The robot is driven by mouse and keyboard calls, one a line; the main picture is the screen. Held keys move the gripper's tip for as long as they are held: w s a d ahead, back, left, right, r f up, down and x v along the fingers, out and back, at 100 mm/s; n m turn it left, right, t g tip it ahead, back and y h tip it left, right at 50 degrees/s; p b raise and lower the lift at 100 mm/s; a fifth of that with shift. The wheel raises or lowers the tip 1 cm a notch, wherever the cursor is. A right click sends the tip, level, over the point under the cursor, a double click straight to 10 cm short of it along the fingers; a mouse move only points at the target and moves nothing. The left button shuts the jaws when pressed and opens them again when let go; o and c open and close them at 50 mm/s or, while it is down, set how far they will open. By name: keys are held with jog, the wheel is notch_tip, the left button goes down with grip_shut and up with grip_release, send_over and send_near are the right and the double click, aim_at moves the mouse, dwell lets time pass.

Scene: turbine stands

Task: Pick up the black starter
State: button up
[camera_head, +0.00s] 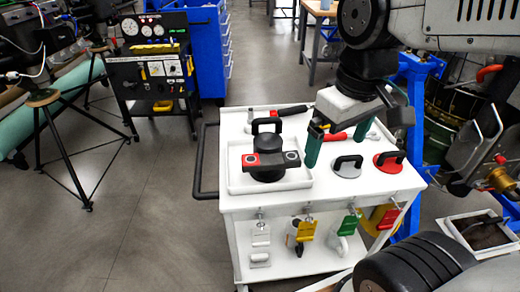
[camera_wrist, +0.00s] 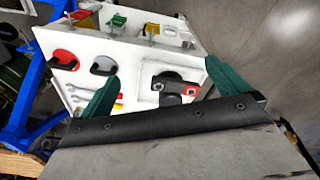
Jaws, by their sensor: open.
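The black starter (camera_head: 266,175) has a dark round body, a black handle on top and a red-and-black block across its front. It sits in a shallow white tray (camera_head: 235,184) on the left of the white cart top. In the wrist view the starter (camera_wrist: 172,82) shows between the fingers, nearer the right one. My gripper (camera_head: 338,140) is open, with its green fingers spread, to the right of the starter and apart from it. It also shows in the wrist view (camera_wrist: 160,75), and nothing is held between its fingers.
A grey disc (camera_head: 347,171) and a red disc (camera_head: 388,164), both with black handles, lie on the cart's right. A black rail (camera_head: 206,160) juts left; open floor lies beyond.

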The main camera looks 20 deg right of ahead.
jog(key=w+a+n, duration=0.1)
jog(key=w+n, duration=0.5)
jog(key=w, duration=0.6)
jog(key=n+g, duration=0.1)
jog(key=n, duration=0.6)
send_near(268, 138)
jog(key=shift+w+d, duration=0.1)
jog(key=shift+w, duration=0.15)
jog(key=f, duration=0.7)
jog(key=shift+s+f, duration=0.25)
jog(key=shift+f, duration=0.05)
jog(key=shift+w, duration=0.1)
jog(key=c, duration=1.4)
jog(key=shift+r, duration=0.1)
